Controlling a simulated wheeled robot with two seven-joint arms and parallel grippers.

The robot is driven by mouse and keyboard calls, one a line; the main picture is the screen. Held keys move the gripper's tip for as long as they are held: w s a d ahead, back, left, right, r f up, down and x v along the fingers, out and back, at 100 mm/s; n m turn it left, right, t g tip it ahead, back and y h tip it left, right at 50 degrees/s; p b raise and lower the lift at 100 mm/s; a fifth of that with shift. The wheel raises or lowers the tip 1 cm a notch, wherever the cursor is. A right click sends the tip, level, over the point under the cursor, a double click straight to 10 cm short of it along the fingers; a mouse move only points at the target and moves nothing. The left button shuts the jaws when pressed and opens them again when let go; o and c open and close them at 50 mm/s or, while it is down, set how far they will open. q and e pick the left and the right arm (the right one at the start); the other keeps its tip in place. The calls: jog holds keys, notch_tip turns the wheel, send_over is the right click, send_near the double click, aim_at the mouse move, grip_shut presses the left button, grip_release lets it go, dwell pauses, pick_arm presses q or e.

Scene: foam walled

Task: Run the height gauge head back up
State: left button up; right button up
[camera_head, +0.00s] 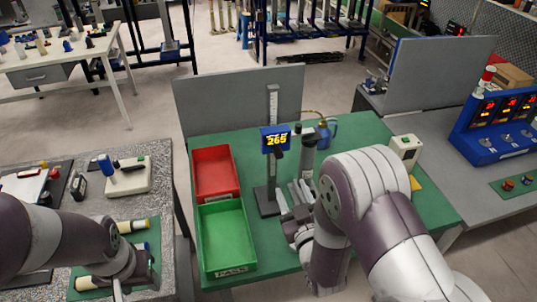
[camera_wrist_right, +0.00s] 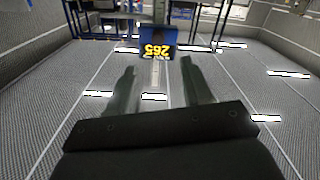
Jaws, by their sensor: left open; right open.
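The height gauge stands upright on the green-topped table, with a grey column (camera_head: 273,104) and a dark base (camera_head: 266,202). Its head (camera_head: 275,140) is blue with a yellow readout of 265, partway up the column. In the right wrist view the head (camera_wrist_right: 157,49) appears upside down, beyond the fingertips. My right gripper (camera_head: 291,196) is open, below and just right of the head; the wrist view shows its two fingers apart (camera_wrist_right: 158,70) with nothing gripped. My left gripper (camera_head: 120,291) is at the lower left, by the granite-like bench, partly cut off by the frame.
A red bin (camera_head: 214,173) and a green bin (camera_head: 227,238) stand left of the gauge. A grey panel (camera_head: 220,98) rises behind it. A blue can (camera_head: 326,132) and a pale box (camera_head: 404,151) stand to the right. My right arm covers the table's right front.

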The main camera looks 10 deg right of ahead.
aim_at(280, 156)
jog(key=w+p, duration=0.1)
jog(key=w, duration=0.4)
jog(key=w+p, duration=0.2)
jog(key=w, duration=0.4)
jog(key=shift+a+r, duration=0.15)
jog(key=shift+r, duration=0.05)
jog(key=shift+w+d+f+p, duration=0.1)
jog(key=shift+w+d+p, duration=0.1)
jog(key=shift+w+p, duration=0.35)
pick_arm(q)
jog(key=r, duration=0.4)
jog(key=shift+s+d, duration=0.1)
jog(key=shift+d, duration=0.15)
pick_arm(e)
jog(key=shift+w, duration=0.1)
pick_arm(q)
jog(key=shift+a, duration=0.1)
pick_arm(e)
jog(key=shift+a, duration=0.1)
